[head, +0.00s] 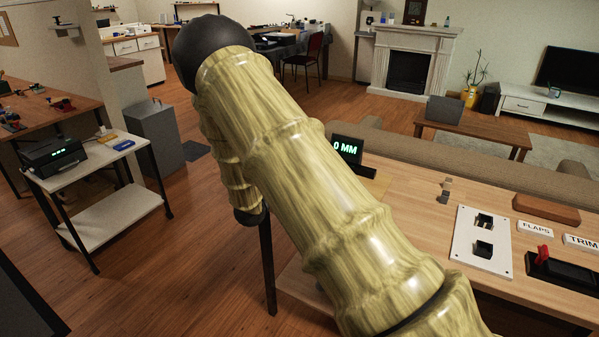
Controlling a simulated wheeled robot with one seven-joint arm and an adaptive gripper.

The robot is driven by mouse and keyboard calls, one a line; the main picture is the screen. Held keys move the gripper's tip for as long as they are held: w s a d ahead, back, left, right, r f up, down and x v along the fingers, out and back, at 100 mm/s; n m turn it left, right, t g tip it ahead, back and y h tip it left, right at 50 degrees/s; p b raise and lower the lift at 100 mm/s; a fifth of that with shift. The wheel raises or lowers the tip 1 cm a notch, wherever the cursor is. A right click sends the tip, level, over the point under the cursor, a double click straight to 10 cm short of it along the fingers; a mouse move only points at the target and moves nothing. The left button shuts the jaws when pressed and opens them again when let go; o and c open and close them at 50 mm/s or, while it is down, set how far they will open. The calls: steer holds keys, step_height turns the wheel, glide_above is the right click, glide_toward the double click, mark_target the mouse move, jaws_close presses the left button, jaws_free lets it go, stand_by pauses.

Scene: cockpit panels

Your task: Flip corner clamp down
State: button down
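My arm, with a glossy yellow-green marbled surface and a black round joint, fills the middle of the head view. My gripper is not in view. I cannot make out a corner clamp for certain. A small grey and beige piece (446,188) stands on the wooden table (405,190) at the right; it is too small to identify. A black display (347,150) reading "0 MM" in green stands at that table's far left edge, partly hidden by my arm. My arm also hides the table's near left part.
The table holds a white plate with black sockets (467,243), a brown block (546,208), FLAPS (535,228) and TRIM (581,242) labels, and a black unit with a red lever (543,256). A sofa (400,149) stands behind.

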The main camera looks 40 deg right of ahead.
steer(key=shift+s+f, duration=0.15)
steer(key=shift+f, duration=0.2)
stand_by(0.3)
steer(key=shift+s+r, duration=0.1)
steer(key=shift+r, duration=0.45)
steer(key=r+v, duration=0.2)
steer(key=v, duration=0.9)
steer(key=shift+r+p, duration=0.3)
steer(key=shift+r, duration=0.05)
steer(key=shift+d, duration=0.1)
